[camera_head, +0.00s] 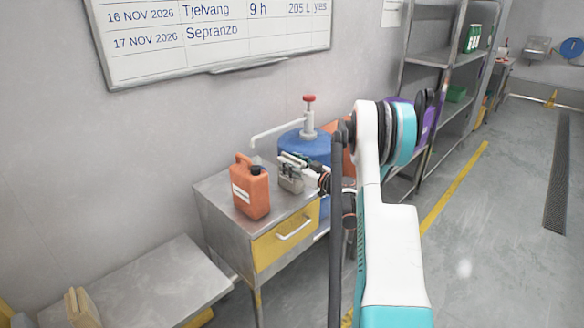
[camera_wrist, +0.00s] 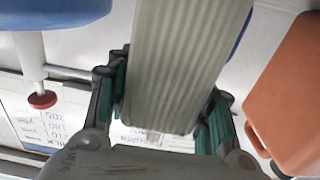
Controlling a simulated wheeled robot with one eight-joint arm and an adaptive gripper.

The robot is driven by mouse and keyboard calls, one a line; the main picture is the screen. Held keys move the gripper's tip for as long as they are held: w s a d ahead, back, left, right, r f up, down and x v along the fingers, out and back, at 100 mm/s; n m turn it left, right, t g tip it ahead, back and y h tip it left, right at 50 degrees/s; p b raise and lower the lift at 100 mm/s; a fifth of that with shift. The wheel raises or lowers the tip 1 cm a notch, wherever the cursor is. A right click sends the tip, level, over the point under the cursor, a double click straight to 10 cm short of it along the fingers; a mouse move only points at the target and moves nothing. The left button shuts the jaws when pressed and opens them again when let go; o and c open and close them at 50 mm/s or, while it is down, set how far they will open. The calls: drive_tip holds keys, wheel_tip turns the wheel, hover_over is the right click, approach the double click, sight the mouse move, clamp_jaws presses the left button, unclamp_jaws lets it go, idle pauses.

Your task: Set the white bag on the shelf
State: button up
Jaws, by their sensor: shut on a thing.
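My gripper (camera_head: 292,167) is above the steel cabinet's top, beside the orange canister. It is shut on a pale grey ribbed thing (camera_wrist: 185,65). In the wrist view this thing sits between the two fingers, and its upper end runs out of the frame. In the head view it is a small grey shape (camera_head: 291,181) under the fingers, close to the cabinet top; I cannot tell whether it touches. I cannot tell whether it is the white bag. A metal shelf rack (camera_head: 428,57) stands along the wall at right, partly hidden by my arm.
The orange canister (camera_head: 250,188) stands on the cabinet (camera_head: 222,204), left of my gripper; it also shows in the wrist view (camera_wrist: 292,95). A blue drum (camera_head: 312,147) with a red-topped pump is behind. A cream block-like thing (camera_head: 80,308) lies on the low steel table (camera_head: 160,285). The right floor is clear.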

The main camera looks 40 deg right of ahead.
drive_tip(key=shift+r, duration=0.1)
drive_tip(key=o, duration=1.4)
drive_tip(key=shift+o, duration=0.4)
drive_tip(key=s+p, duration=0.4)
drive_tip(key=s, duration=0.8)
drive_tip(key=shift+d, duration=0.45)
